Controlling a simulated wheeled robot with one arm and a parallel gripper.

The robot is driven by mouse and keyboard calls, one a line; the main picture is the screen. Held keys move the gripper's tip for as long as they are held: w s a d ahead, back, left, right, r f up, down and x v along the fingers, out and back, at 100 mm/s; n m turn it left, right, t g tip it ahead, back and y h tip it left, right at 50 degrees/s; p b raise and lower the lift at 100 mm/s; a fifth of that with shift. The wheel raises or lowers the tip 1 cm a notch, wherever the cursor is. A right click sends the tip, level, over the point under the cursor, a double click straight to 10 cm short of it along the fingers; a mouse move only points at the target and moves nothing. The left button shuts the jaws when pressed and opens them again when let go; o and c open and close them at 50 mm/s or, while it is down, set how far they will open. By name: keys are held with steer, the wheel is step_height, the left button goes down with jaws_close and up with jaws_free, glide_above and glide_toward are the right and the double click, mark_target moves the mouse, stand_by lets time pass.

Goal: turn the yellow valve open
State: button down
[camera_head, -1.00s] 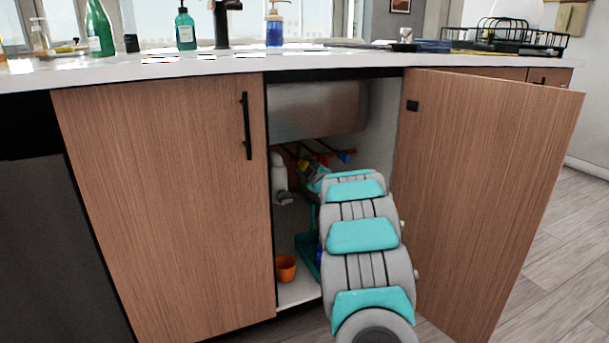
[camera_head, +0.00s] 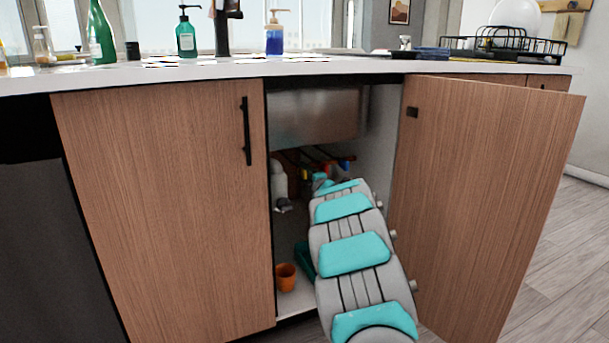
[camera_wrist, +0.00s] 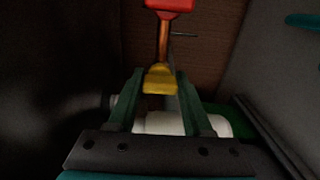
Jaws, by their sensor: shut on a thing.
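The yellow valve (camera_wrist: 160,79) shows in the wrist view at the middle, on a copper pipe (camera_wrist: 164,42). My gripper (camera_wrist: 160,74) has its two green fingers on either side of the yellow handle, shut on it. In the head view my arm reaches into the open cabinet under the sink. The gripper's fingers are hidden there by the arm. A small yellow part (camera_head: 305,173) shows just above the arm's far end. How far the valve is turned cannot be told.
A red valve (camera_wrist: 170,5) is at the wrist view's top. A white cylinder (camera_wrist: 180,124) lies beyond the fingers. The open right door (camera_head: 480,200) stands beside my arm; the left door (camera_head: 165,210) is shut. An orange cup (camera_head: 286,277) sits on the cabinet floor.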

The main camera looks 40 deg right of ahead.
steer(key=shift+a, duration=0.1)
stand_by(0.3)
steer(key=shift+c, duration=1.6)
jaws_free()
steer(key=v, duration=0.7)
steer(key=shift+s+p, duration=0.35)
steer(key=shift+s, duration=0.05)
